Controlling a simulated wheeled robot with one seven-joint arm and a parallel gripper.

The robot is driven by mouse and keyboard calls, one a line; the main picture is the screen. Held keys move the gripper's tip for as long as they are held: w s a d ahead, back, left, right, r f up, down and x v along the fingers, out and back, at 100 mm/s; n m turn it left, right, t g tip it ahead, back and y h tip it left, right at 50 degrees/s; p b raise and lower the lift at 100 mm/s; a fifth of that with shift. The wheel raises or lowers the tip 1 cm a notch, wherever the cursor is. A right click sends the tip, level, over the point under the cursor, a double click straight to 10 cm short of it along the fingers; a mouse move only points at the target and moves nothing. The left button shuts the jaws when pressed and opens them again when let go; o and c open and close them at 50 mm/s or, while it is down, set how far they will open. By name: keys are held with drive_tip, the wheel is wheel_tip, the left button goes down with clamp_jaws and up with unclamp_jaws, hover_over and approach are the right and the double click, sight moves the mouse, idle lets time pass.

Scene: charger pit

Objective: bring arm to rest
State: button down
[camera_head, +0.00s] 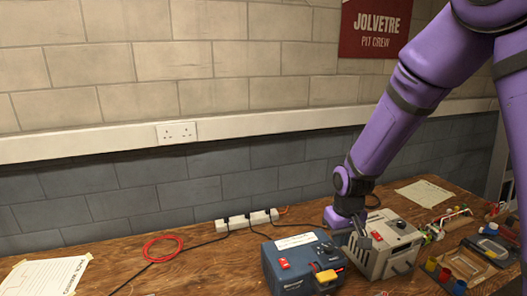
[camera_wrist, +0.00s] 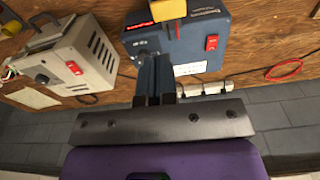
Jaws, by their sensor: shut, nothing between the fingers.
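In the wrist view the blue charger (camera_wrist: 215,35) is at the top and the grey charger (camera_wrist: 70,60) at the left.
A white power strip (camera_head: 248,218) with plugs lies by the wall. A red cable loop (camera_head: 163,248) and a paper sheet (camera_head: 45,276) lie left. The wooden bench is clearest left of the blue charger.

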drive_tip(key=s+d+r+m+t, duration=0.1)
drive_tip(key=s+d+r, duration=0.25)
drive_tip(key=r, duration=0.55)
drive_tip(key=s+d+r+m+t, duration=0.1)
drive_tip(key=s+d+r, duration=0.1)
drive_tip(key=s+r, duration=0.5)
drive_tip(key=s+d+r+m+t, duration=0.1)
drive_tip(key=s+d+r, duration=0.3)
drive_tip(key=s+r, duration=0.6)
drive_tip(key=s+t, duration=0.1)
drive_tip(key=s, duration=0.2)
drive_tip(key=shift+s+r, duration=0.2)
drive_tip(key=shift+s, duration=0.05)
